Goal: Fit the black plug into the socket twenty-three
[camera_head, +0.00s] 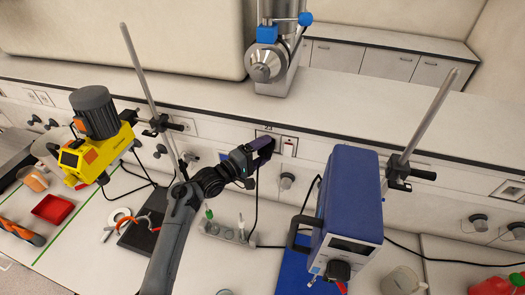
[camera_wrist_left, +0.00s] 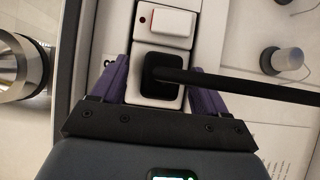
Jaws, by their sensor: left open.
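The black plug (camera_wrist_left: 158,72) sits at the white socket (camera_wrist_left: 156,101) in the wall strip, its face covering the socket's middle. How deep it sits cannot be told. Its black cord (camera_wrist_left: 240,87) runs to the right in the left wrist view and hangs down in the head view (camera_head: 256,200). My left gripper (camera_wrist_left: 160,68) has its purple fingers apart, one on each side of the plug, with gaps visible. In the head view my left gripper (camera_head: 262,147) is at the wall strip and hides the plug. My right gripper is not in view.
A white rocker switch (camera_wrist_left: 165,22) with a red mark is beside the socket. A blue instrument (camera_head: 350,195) stands to the right and a yellow stirrer (camera_head: 92,150) to the left. A power strip (camera_head: 228,232) lies below. Round knobs (camera_wrist_left: 282,60) stick out nearby.

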